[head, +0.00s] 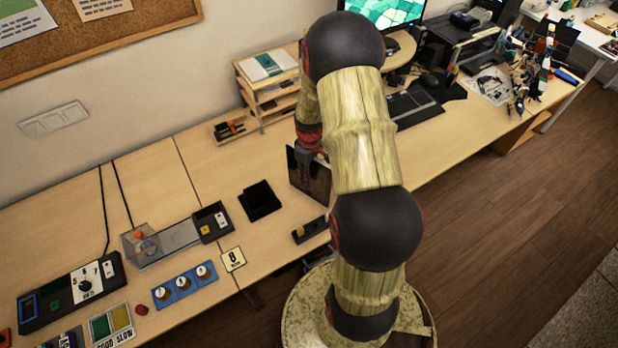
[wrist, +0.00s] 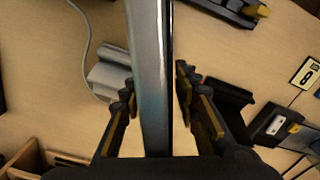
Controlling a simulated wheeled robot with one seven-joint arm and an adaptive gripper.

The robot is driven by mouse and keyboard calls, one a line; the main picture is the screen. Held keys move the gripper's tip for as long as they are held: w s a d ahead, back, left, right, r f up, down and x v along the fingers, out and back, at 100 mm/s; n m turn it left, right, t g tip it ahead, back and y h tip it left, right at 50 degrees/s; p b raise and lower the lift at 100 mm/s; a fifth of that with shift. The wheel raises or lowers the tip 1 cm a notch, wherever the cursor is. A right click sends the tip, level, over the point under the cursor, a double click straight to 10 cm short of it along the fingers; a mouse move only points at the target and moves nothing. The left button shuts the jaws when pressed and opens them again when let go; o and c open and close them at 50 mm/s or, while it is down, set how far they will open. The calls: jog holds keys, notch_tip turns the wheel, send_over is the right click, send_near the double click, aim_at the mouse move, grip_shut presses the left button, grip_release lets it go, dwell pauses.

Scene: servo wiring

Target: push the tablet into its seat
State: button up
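The tablet (head: 309,177) is a thin dark panel, upright on edge, at or just above the desk in the head view. In the wrist view the tablet (wrist: 154,60) is edge-on, running from the top down between the fingers. My gripper (head: 308,150) is above it, partly hidden by my arm. In the wrist view my gripper (wrist: 156,92) has a finger close against each face of the tablet. A dark bar with a yellow piece (head: 311,229) lies at the desk's front edge; I cannot tell whether it is the seat. The tablet's lower edge is unclear.
A black stand (head: 260,201) is left of the tablet. A grey cradle (wrist: 108,75) with a cable lies left of the tablet in the wrist view. A wooden shelf (head: 268,88) stands behind. A small dark box (head: 212,222) and a number card (head: 233,259) are farther left.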

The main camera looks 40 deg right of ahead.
jog(key=shift+c, duration=1.1)
grip_shut()
